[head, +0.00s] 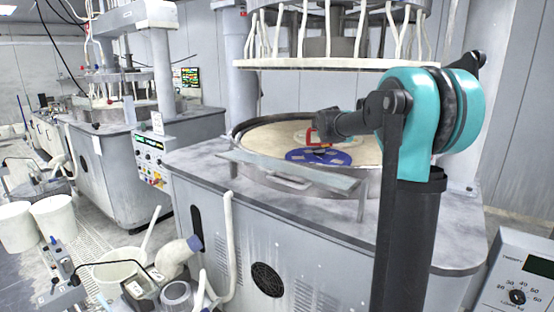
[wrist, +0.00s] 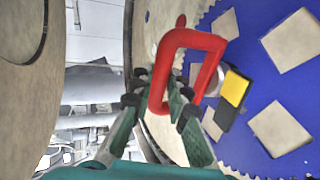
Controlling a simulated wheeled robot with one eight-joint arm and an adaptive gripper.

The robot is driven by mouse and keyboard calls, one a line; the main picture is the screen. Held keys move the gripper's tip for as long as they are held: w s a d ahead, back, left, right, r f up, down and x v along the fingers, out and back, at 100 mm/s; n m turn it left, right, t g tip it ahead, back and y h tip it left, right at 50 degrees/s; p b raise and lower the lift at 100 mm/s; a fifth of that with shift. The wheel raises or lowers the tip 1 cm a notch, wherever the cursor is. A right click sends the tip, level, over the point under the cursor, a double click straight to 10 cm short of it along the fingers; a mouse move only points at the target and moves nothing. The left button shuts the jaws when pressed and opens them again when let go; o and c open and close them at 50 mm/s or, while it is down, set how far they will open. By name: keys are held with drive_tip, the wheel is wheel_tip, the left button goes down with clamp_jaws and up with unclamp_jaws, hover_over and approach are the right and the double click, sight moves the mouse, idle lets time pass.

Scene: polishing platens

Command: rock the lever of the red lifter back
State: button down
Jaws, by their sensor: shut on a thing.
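The red lifter (head: 311,138) stands on a blue toothed disc (head: 297,156) with square openings, on the pale round platen (head: 262,136). In the wrist view the lifter (wrist: 192,38) is a red looped frame, seen tilted above the blue disc (wrist: 252,38). A yellow and black piece (wrist: 235,88) beside the frame may be its lever; I cannot tell for sure. My gripper (wrist: 158,92) has its green fingers on either side of the frame's near bar and is shut on it. In the head view my gripper's tips are small and partly hidden by the arm.
A flat grey bar (head: 285,172) crosses the front of the platen. The upper plate with white hoses (head: 335,63) hangs above it. A second machine (head: 115,160) stands at the left, with white buckets (head: 52,218) on the floor. A dial box (head: 518,275) is at lower right.

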sight(320, 144)
drive_tip(key=shift+r, duration=2.75)
drive_tip(key=shift+r, duration=0.1)
drive_tip(key=s+a, duration=0.3)
drive_tip(key=s, duration=0.7)
drive_tip(key=s+a, duration=0.3)
drive_tip(key=s, duration=0.7)
drive_tip(key=s+a, duration=0.3)
drive_tip(key=s, duration=0.7)
drive_tip(key=shift+s+a, duration=0.25)
drive_tip(key=shift+a, duration=0.15)
idle(3.0)
